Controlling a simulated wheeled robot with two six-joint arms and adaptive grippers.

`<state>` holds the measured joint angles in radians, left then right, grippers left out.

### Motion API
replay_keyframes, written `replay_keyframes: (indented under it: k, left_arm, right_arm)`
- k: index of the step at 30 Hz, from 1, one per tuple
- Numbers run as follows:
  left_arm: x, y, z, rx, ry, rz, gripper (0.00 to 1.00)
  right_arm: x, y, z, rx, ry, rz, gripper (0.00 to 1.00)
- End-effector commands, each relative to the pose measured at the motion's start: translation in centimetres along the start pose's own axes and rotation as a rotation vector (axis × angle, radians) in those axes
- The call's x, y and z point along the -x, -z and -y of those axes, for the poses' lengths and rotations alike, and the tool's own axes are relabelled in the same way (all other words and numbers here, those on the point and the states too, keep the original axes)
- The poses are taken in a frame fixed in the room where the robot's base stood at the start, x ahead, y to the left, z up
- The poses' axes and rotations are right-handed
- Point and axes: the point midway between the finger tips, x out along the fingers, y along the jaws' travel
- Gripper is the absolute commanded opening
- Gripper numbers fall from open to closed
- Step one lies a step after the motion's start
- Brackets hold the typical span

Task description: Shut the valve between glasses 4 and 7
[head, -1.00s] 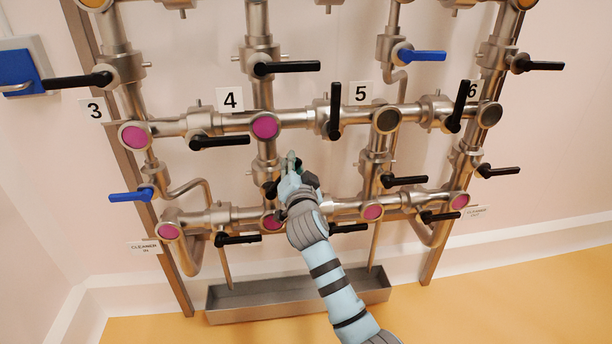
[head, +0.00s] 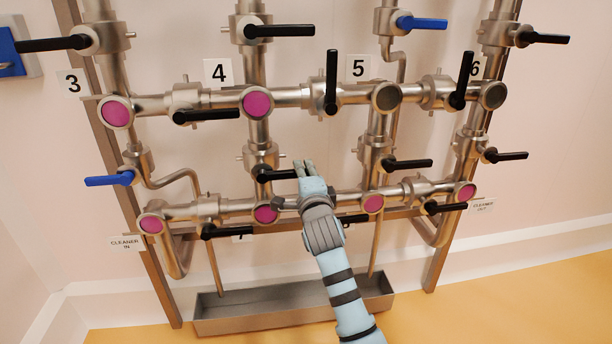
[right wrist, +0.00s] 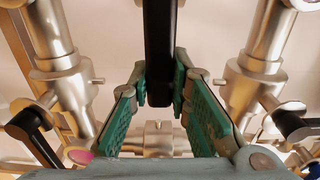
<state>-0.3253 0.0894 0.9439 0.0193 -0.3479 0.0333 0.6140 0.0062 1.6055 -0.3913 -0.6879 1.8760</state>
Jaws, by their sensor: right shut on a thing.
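The glass by label 4 (head: 257,102) is a magenta disc. Below it on the same upright pipe is another magenta glass (head: 265,213), with a mostly hidden label beneath. The valve between them has a black lever (head: 276,175) pointing right, crosswise to the pipe. My right gripper (head: 304,167) is at the lever's outer end. In the right wrist view the black lever (right wrist: 160,50) stands between the green finger pads (right wrist: 160,95), which are shut on it. The gripper hides the lever's tip in the head view. My left gripper is not in view.
Neighbouring black levers stand close: one right of my gripper (head: 408,164), one above left (head: 207,116), and one partly behind my wrist (head: 352,219). A blue lever (head: 109,180) is at left. A metal trough (head: 290,306) lies below on the floor.

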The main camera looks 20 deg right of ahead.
Motion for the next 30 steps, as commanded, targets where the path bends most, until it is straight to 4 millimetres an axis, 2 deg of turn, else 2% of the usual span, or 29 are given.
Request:
replay_keyframes:
  k: [11,26,27,30]
  left_arm:
    - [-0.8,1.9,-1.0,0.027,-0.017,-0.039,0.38]
    - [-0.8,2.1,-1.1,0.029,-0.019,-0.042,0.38]
    - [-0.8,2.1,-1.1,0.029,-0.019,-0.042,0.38]
    - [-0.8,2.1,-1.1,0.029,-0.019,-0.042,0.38]
  right_arm:
    - [0.0,0.0,-1.6,-0.126,-0.01,-0.001,0.0]
    - [0.1,-0.1,-2.1,-0.136,-0.019,-0.001,0.0]
    - [0.1,-0.1,-2.1,-0.136,-0.02,-0.001,0.27]
    - [0.1,0.0,-2.1,-0.134,-0.019,-0.002,0.38]
